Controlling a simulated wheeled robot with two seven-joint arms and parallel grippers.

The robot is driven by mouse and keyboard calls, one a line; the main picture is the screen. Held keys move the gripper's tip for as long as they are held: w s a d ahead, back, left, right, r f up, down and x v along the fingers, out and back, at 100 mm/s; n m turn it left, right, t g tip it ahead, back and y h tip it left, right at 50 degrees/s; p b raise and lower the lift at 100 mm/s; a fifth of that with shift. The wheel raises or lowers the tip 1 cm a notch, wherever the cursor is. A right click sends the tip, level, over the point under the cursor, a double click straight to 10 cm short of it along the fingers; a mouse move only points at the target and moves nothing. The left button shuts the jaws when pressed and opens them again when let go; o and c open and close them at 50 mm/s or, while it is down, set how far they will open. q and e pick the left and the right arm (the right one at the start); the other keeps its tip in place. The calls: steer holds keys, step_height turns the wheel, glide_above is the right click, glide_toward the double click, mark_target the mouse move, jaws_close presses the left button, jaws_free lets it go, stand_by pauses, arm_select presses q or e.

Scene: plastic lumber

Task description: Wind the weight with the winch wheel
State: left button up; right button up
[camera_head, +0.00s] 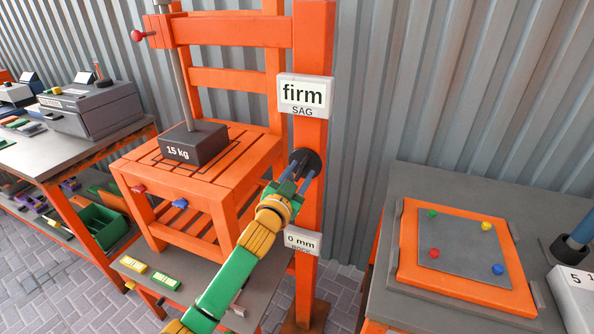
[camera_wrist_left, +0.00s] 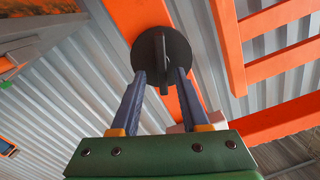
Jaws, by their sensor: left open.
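The winch wheel (camera_head: 309,157) is a dark round disc on the orange post. In the left wrist view the wheel (camera_wrist_left: 144,55) has a raised bar across its middle. My left gripper (camera_head: 301,173) is at the wheel, open, with its two blue-grey fingers pointing at the disc. In the left wrist view the gripper (camera_wrist_left: 160,80) has one finger on each side of the bar, with gaps showing. Whether the tips touch the disc is unclear. The dark weight (camera_head: 195,146), marked 15 kg, rests on the orange slatted seat (camera_head: 250,150) below a grey rod. My right gripper is out of view.
A sign reading "firm SAG" (camera_head: 304,96) is on the post above the wheel, and a "0 mm" sign (camera_head: 302,241) is below. A grey table at right holds an orange-framed board (camera_head: 465,295) with coloured knobs. A workbench with a grey machine (camera_head: 95,108) stands at left.

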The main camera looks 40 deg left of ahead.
arm_select(q)
steer(key=shift+w+a+f, duration=0.2)
steer(key=shift+w+a, duration=0.2)
steer(key=shift+w, duration=0.05)
steer(key=shift+s+d+r, duration=0.1)
steer(key=shift+s+d, duration=0.05)
jaws_close()
steer(key=shift+r+m+p, duration=0.15)
steer(key=shift+m+p, duration=0.15)
steer(key=shift+m, duration=0.3)
jaws_free()
steer(key=shift+f, duration=0.2)
